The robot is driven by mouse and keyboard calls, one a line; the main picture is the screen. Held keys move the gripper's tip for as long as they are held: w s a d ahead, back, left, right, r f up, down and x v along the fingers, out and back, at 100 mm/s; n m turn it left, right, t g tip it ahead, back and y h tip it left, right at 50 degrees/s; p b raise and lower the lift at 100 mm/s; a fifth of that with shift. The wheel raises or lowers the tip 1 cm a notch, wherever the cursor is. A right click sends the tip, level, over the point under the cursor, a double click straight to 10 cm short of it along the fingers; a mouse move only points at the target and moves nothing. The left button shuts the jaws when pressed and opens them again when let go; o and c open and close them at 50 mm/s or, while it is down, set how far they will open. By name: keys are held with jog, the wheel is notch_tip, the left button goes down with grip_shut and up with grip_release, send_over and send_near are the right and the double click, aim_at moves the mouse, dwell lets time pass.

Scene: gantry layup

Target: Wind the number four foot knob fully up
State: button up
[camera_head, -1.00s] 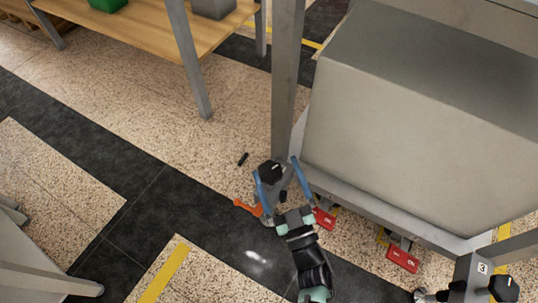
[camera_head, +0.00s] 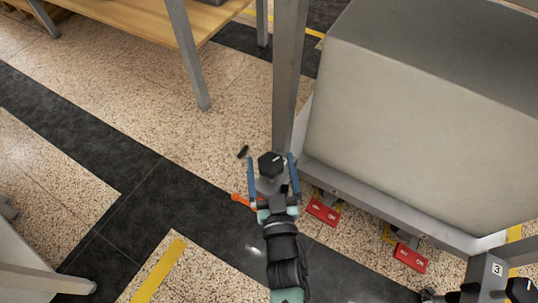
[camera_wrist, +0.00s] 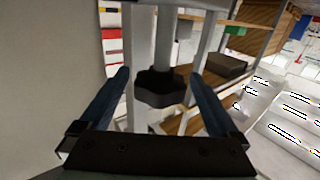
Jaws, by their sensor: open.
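A black lobed foot knob (camera_head: 271,164) sits on a grey bracket at the base of a grey gantry post. My gripper (camera_head: 272,165) is open, with one blue finger on each side of the knob in the head view. In the wrist view the dark knob (camera_wrist: 160,88) shows between the two blue fingers (camera_wrist: 160,78), with gaps on both sides; I cannot tell its depth against the fingertips. No number shows on this foot. Another foot, marked 3 (camera_head: 497,268), stands at the lower right with its own black knob (camera_head: 522,290).
An orange lever (camera_head: 241,200) sticks out left of the foot. Red pedals (camera_head: 323,211) lie under the gantry's lower rail. A large grey block (camera_head: 420,130) stands right of the post. A small black item (camera_head: 242,152) lies on the floor; open floor is to the left.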

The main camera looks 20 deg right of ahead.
aim_at(268, 153)
jog(key=shift+b+x, duration=0.5)
jog(key=shift+x, duration=1.4)
jog(key=c, duration=1.4)
jog(key=p, duration=0.3)
jog(key=shift+r+n+y, duration=0.3)
jog(key=shift+o, duration=0.2)
jog(key=shift+y+p, duration=0.3)
jog(key=shift+p, duration=0.45)
jog(key=shift+a+n+y+p, duration=0.1)
jog(key=shift+n+y+p, duration=0.3)
jog(key=shift+p, duration=0.75)
jog(key=shift+a+n+t+y+p, duration=0.15)
jog(key=shift+n+t+y+p, duration=0.25)
jog(key=shift+y+p, duration=0.45)
jog(key=shift+a+f+n+y, duration=0.15)
jog(key=shift+f+n+y, duration=0.15)
jog(key=shift+n+y, duration=0.4)
